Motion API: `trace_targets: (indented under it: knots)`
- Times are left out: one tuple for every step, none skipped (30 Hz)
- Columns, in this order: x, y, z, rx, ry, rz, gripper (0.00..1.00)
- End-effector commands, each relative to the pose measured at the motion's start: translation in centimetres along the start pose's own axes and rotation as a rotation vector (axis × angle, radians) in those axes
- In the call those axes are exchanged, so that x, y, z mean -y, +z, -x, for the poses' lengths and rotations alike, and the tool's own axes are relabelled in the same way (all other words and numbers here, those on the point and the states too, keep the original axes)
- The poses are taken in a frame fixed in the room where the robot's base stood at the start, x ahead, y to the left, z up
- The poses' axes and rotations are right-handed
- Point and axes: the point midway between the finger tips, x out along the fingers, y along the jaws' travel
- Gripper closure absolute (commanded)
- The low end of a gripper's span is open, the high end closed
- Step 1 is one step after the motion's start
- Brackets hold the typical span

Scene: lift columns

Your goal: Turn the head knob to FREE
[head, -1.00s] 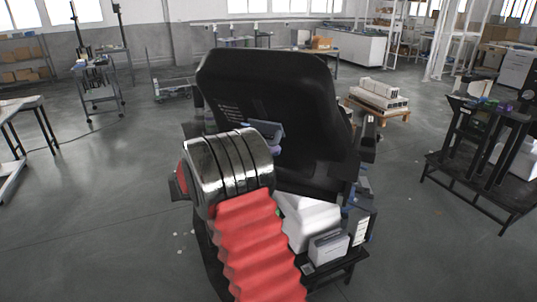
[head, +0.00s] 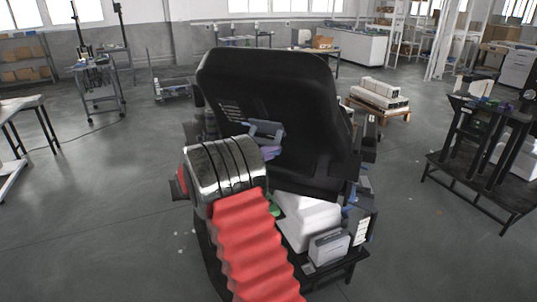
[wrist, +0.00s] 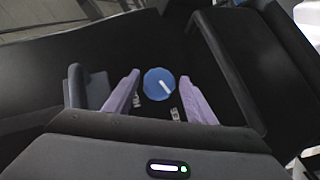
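The head knob (wrist: 156,85) is a round blue disc in the wrist view, with a short white mark pointing down and right. Small white lettering (wrist: 175,114) sits by it on a black surface, too small to read. My gripper (wrist: 160,77) is open, its two purple-padded fingers left and right of the knob; I see dark gaps beside the knob and cannot tell how deep the fingers reach. In the head view my gripper (head: 268,138) is in front of the large black housing (head: 275,85); the knob does not show there.
White boxes (head: 308,218) stand to the right of my arm, below the black housing. A dark stand (head: 482,150) is at the right and a pallet with white blocks (head: 380,98) behind. A trolley (head: 100,90) is at the back left. The floor at left is open.

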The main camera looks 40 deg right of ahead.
Motion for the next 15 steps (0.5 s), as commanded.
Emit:
trace_targets:
  knots:
    - [0.0, 0.0, 0.0, 0.000, 0.000, -0.001, 0.45]
    - [0.0, 0.0, 0.0, -0.001, 0.000, -0.001, 0.43]
    - [-0.1, -0.1, 0.0, -0.001, 0.000, -0.001, 0.43]
    - [-0.1, -0.1, 0.1, -0.001, 0.000, -0.002, 0.43]
    - [-0.1, -0.1, 0.1, -0.001, 0.001, -0.002, 0.43]
    - [-0.1, -0.1, 0.1, -0.001, 0.001, -0.002, 0.43]
    - [-0.1, -0.1, 0.1, -0.001, 0.001, -0.002, 0.43]
    - [-0.1, -0.1, 0.1, -0.002, 0.001, -0.002, 0.43]
    - [-0.1, -0.1, 0.1, -0.002, 0.001, -0.002, 0.43]
    - [-0.1, -0.1, 0.2, -0.002, 0.001, -0.003, 0.43]
    - [-0.1, -0.1, 0.2, -0.002, 0.000, -0.003, 0.43]
    - [-0.1, -0.1, 0.4, -0.002, 0.000, -0.003, 0.43]
    - [-0.1, -0.1, 0.5, -0.002, 0.000, -0.003, 0.43]
    - [-0.1, -0.1, 0.7, -0.003, 0.000, -0.003, 0.43]
    - [-0.1, -0.1, 1.1, -0.003, -0.001, -0.003, 0.43]
